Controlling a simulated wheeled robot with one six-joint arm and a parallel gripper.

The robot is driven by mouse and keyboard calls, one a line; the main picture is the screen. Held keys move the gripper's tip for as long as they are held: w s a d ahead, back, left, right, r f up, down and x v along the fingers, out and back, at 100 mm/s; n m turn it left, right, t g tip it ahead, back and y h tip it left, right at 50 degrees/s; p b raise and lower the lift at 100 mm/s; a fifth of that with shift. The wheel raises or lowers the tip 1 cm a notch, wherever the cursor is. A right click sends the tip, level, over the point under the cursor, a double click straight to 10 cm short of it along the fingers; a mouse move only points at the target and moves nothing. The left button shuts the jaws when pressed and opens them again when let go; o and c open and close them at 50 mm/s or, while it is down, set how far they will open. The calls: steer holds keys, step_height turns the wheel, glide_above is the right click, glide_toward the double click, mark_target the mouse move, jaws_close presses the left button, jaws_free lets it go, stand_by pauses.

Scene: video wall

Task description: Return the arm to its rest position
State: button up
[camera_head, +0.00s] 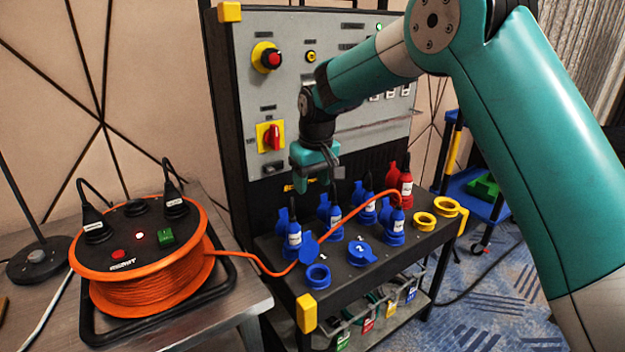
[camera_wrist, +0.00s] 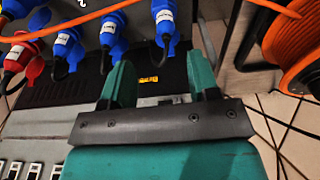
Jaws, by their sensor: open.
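My gripper (camera_head: 322,172) hangs at the end of my teal arm, in front of the control panel (camera_head: 345,50) and above the back of the socket bench. In the wrist view its two teal fingers (camera_wrist: 161,80) stand apart with nothing between them. Blue plugs (camera_head: 292,232) stand in the bench sockets, and they also show along the top of the wrist view (camera_wrist: 163,22). No plug touches the fingers there. My arm covers part of the panel's upper right.
An orange cable reel (camera_head: 150,291) stands on the left table. A red plug (camera_head: 405,185) and yellow sockets (camera_head: 425,221) are at the bench's right. A blue cart (camera_head: 470,199) stands behind.

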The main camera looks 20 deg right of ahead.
steer(key=s+a+r+n+y+p, duration=0.1)
steer(key=s+a+r+p, duration=0.1)
steer(key=s+r, duration=0.55)
steer(key=s+a+r+n+y+p, duration=0.15)
steer(key=s+r, duration=0.25)
steer(key=s, duration=0.6)
steer(key=s+a+r+n+g+y+p, duration=0.1)
steer(key=s+r+p, duration=0.1)
steer(key=s, duration=1.7)
steer(key=shift+s+a+r+g+p, duration=0.2)
steer(key=shift+r+g+p, duration=0.15)
steer(key=shift+p, duration=0.2)
